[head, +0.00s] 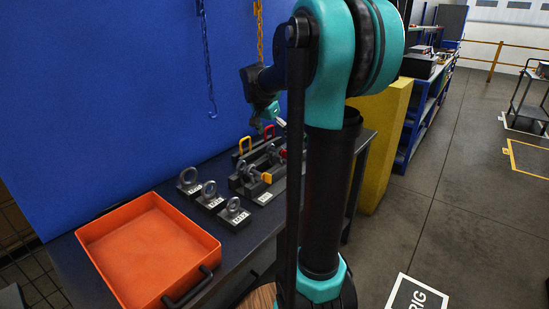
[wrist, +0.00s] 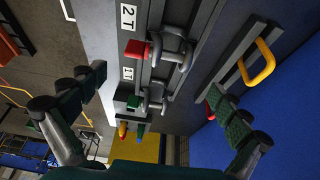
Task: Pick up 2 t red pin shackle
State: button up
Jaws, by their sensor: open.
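The red pin shackle, a dark grey shackle (wrist: 176,48) with a red pin head (wrist: 135,49), sits in a dark rack beside the "2 T" label (wrist: 128,18) in the wrist view. A red pin end also shows on the rack in the head view (head: 283,154). My gripper (wrist: 158,84) is open and empty, its fingers wide apart on either side of the rack. In the head view my gripper (head: 268,118) hangs above the far end of the rack, apart from the shackles.
A green-pin shackle (wrist: 133,102) sits by the "1 T" label. A yellow-handled block (wrist: 262,62) stands near the right finger. In the head view, several eye-bolt weights (head: 208,196) and an orange tray (head: 150,248) are nearer; a blue wall (head: 110,90) rises behind.

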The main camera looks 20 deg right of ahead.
aim_at(281, 154)
jog(key=x, duration=1)
jog(key=shift+s, duration=0.25)
jog(key=c, duration=1.4)
